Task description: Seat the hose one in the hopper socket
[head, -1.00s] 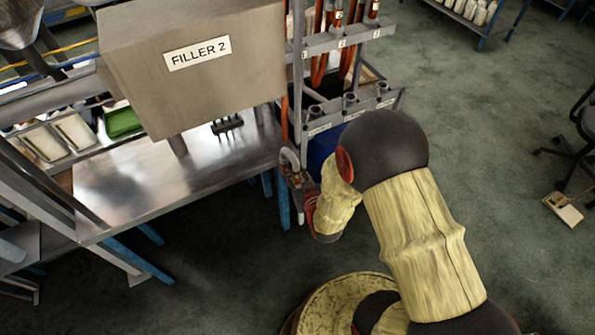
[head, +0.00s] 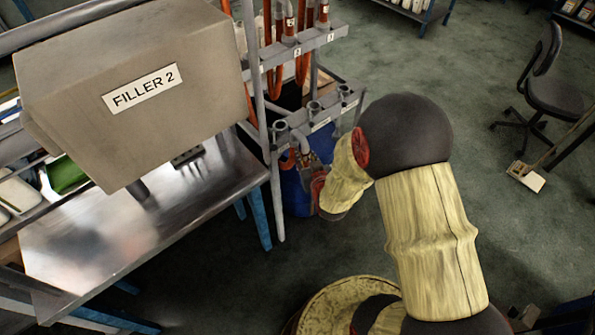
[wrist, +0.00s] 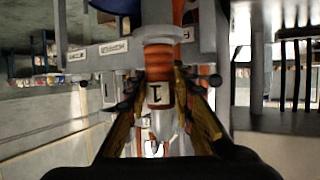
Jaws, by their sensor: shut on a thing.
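My gripper (head: 309,172) is in front of the hose rack, just below its lower rail. In the wrist view my gripper (wrist: 160,108) is shut on hose one (wrist: 160,93), whose orange band carries a "1". In the head view the pale curved end of the hose (head: 304,145) shows above the gripper. Several grey sockets (head: 313,107) stand along the lower rail, close above the gripper.
Other orange hoses (head: 267,40) hang from the numbered upper rail (head: 300,48). The grey FILLER 2 box (head: 190,100) and metal table (head: 110,225) are at left. A blue drum (head: 295,190) stands behind the gripper. Open floor and a chair (head: 555,95) lie to the right.

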